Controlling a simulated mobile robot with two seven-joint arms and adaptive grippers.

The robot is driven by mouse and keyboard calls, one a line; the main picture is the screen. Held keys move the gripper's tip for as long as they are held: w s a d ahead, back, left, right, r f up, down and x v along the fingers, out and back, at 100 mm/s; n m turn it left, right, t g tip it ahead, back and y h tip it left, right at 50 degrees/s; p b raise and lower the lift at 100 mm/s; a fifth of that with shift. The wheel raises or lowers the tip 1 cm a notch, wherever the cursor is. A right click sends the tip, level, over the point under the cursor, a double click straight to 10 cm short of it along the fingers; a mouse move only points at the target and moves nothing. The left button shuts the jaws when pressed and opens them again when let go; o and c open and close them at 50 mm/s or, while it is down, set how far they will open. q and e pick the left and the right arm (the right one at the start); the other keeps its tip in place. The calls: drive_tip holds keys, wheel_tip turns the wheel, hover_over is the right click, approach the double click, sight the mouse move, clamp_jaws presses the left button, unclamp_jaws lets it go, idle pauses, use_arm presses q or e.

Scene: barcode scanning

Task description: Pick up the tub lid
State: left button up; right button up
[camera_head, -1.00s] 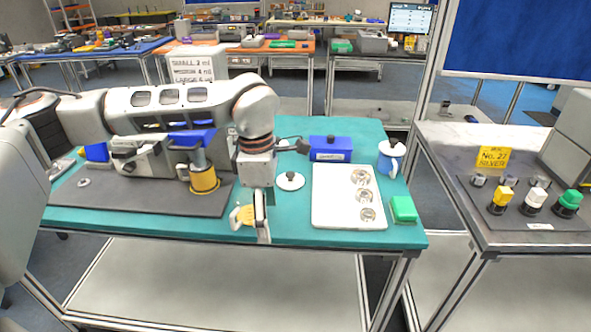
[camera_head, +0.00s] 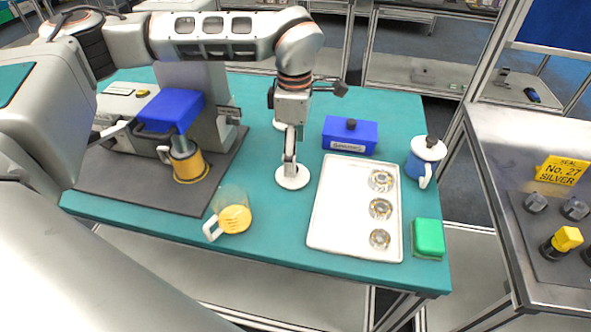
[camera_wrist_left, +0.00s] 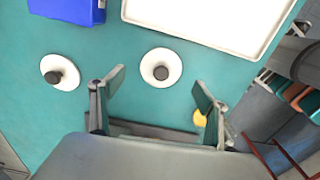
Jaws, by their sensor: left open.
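Two white round lids with dark knobs lie on the teal table. The near lid (camera_head: 292,177) is directly below my left gripper (camera_head: 290,162); the far lid (camera_head: 279,124) is mostly hidden behind that gripper and wrist. In the left wrist view, the near lid (camera_wrist_left: 161,67) shows just beyond and between the spread fingertips of my left gripper (camera_wrist_left: 160,84), which is open and empty. The far lid (camera_wrist_left: 60,72) is off to the left there. I cannot tell from looks which one is the tub lid. My right gripper is not in view.
A white tray (camera_head: 325,220) with several glass pieces is right of the near lid. A blue box (camera_head: 350,136) stands behind it. A blue lidded jug (camera_head: 424,164) and green block (camera_head: 428,238) are at the right. A glass mug with yellow contents (camera_head: 233,216) is front left.

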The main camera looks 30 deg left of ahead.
use_arm(q)
drive_tip(key=shift+s+f, duration=0.2)
drive_tip(key=shift+f, duration=0.25)
wheel_tip(320, 180, down, 5)
drive_tip(key=shift+a+r+p, duration=0.1)
drive_tip(key=shift+a+p, duration=0.05)
drive_tip(key=shift+p, duration=0.2)
drive_tip(key=c, duration=1)
